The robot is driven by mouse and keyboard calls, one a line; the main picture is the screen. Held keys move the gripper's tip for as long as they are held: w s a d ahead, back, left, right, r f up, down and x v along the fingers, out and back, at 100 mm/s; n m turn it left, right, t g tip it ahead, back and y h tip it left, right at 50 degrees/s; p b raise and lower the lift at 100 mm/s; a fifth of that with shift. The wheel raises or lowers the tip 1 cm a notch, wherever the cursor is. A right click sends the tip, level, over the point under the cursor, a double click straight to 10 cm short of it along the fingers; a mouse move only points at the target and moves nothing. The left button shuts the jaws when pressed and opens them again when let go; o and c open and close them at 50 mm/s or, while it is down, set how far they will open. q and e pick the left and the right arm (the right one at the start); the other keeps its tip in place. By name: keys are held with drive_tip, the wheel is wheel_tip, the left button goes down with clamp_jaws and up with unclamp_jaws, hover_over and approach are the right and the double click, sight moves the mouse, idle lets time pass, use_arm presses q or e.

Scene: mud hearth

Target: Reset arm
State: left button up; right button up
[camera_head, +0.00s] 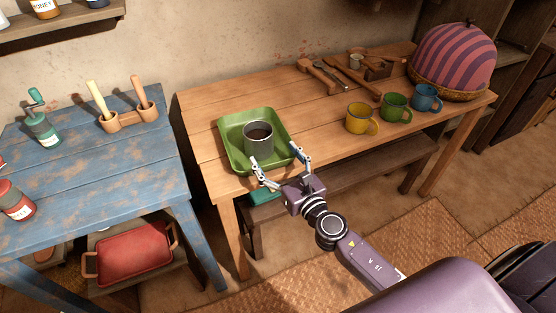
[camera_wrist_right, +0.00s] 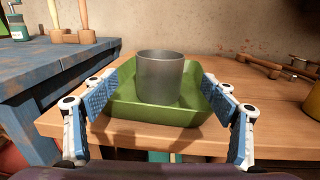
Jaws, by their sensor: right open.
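My right gripper (camera_head: 276,160) is open and empty at the near edge of the green tray (camera_head: 284,170). A grey metal cup (camera_head: 258,144) with dark contents stands upright in the tray. In the right wrist view the cup (camera_wrist_right: 160,78) shows between my spread fingers (camera_wrist_right: 160,95) and beyond them, apart from both. The green tray (camera_wrist_right: 160,115) lies under it on the wooden table. My left gripper is not in view.
Yellow (camera_head: 359,118), green (camera_head: 394,107) and blue (camera_head: 426,98) mugs stand to the right on the wooden table (camera_head: 310,120). A striped dome (camera_head: 452,58) stands at the far right. A blue table (camera_head: 100,180) holds a grinder (camera_head: 42,128) at left. The table between tray and mugs is clear.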

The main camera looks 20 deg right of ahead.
drive_tip(key=shift+s+d, duration=0.15)
drive_tip(key=shift+s, duration=0.8)
drive_tip(key=shift+r, duration=0.1)
